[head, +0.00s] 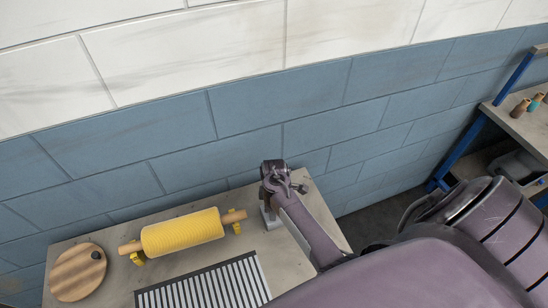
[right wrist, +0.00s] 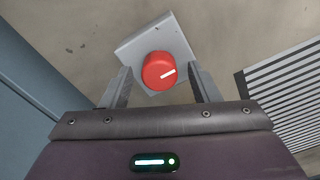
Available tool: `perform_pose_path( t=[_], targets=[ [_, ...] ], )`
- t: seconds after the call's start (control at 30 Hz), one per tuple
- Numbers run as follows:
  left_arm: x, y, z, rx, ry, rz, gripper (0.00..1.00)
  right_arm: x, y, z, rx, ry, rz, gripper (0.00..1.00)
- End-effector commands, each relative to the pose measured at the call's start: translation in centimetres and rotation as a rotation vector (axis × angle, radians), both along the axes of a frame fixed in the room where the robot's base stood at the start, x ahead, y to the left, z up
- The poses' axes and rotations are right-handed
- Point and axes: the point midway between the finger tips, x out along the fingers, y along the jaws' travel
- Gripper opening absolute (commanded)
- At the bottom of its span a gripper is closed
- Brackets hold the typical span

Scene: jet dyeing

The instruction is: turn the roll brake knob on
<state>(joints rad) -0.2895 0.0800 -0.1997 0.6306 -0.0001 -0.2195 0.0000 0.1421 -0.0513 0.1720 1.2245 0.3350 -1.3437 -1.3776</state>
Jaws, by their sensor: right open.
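The red round brake knob (right wrist: 158,71) sits on a light grey housing (right wrist: 178,37) in the right wrist view. Its white mark points to the right and slightly up in that view. My right gripper (right wrist: 158,76) is open, with one finger on each side of the knob; I cannot tell whether either finger touches it. In the head view my right arm reaches over the table's right end, and its wrist hides the knob. The yellow roll (head: 182,233) lies on yellow supports to the left of it. My left gripper is not in view.
The grey table (head: 90,240) stands along a blue and white block wall (head: 250,118). A striped grate (head: 205,284) lies in front of the roll. A round wooden board (head: 78,273) lies at the left end. A blue-framed shelf (head: 465,140) stands at far right.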

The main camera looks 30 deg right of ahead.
Motion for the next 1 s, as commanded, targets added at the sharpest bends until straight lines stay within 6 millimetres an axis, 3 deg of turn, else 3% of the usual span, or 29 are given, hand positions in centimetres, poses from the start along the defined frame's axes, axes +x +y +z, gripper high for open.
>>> perform_pose_path(
  t=[0.07, 0.4, 0.73, 1.0],
  targets=[
    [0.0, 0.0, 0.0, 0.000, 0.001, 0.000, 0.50, 0.0, 0.0, 0.0, 0.000, 0.000, 0.000, 0.55],
    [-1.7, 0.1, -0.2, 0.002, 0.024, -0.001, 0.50, 0.0, 0.0, 0.0, 0.000, 0.000, 0.000, 0.11],
    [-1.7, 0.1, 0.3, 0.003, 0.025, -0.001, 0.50, 0.0, 0.0, 0.2, 0.000, 0.000, -0.046, 0.11],
    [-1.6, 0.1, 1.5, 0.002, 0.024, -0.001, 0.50, 0.0, 0.0, 0.3, 0.001, 0.001, -0.217, 0.11]
  ],
)
